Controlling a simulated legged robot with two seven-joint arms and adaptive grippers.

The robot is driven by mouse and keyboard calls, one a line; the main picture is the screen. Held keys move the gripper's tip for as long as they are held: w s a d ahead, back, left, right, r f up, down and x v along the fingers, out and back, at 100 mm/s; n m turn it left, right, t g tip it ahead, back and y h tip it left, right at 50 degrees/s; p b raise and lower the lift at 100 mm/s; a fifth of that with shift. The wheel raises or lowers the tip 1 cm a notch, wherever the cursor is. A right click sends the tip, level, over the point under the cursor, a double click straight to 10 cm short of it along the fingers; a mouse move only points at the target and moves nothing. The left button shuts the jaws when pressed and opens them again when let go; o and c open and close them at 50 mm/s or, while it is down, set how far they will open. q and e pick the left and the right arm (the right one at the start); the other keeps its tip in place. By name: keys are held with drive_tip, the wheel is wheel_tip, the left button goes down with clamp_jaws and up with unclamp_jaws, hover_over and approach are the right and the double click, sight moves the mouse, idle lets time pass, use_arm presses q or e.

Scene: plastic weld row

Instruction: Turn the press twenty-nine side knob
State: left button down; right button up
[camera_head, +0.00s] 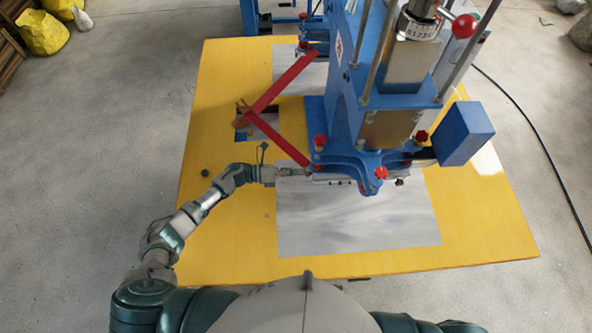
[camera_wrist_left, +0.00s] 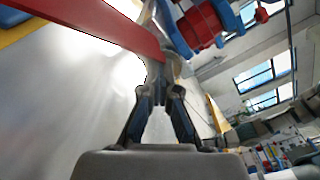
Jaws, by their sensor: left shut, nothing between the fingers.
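The blue press (camera_head: 345,110) stands on the yellow table, with several red knobs around its lower blue plate. One red knob (camera_head: 320,140) is at the plate's left corner, and another (camera_head: 380,171) is at its front. No number is readable on them, so I cannot tell which is the side knob. My left gripper (camera_head: 301,171) is at the plate's left front edge, shut and empty. In the left wrist view its fingers (camera_wrist_left: 158,80) converge just short of a ribbed red knob (camera_wrist_left: 203,22) on a blue part. Contact cannot be made out. My right gripper is not in view.
A red bar linkage (camera_head: 278,135) juts left from the press, close above my left gripper. It crosses the wrist view as a red bar (camera_wrist_left: 95,22). A grey plate (camera_head: 350,225) lies in front of the press. The yellow table's front left (camera_head: 225,250) is clear.

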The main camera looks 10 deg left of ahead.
use_arm(q)
drive_tip(key=shift+s+d+r, duration=0.1)
drive_tip(key=shift+d+r, duration=0.15)
drive_tip(key=shift+d, duration=0.05)
drive_tip(key=c, duration=0.9)
unclamp_jaws()
drive_tip(key=shift+o, duration=1.4)
drive_tip(key=shift+d, duration=0.1)
drive_tip(key=s+a, duration=0.2)
drive_tip(key=a, duration=0.9)
drive_tip(key=shift+f, duration=0.15)
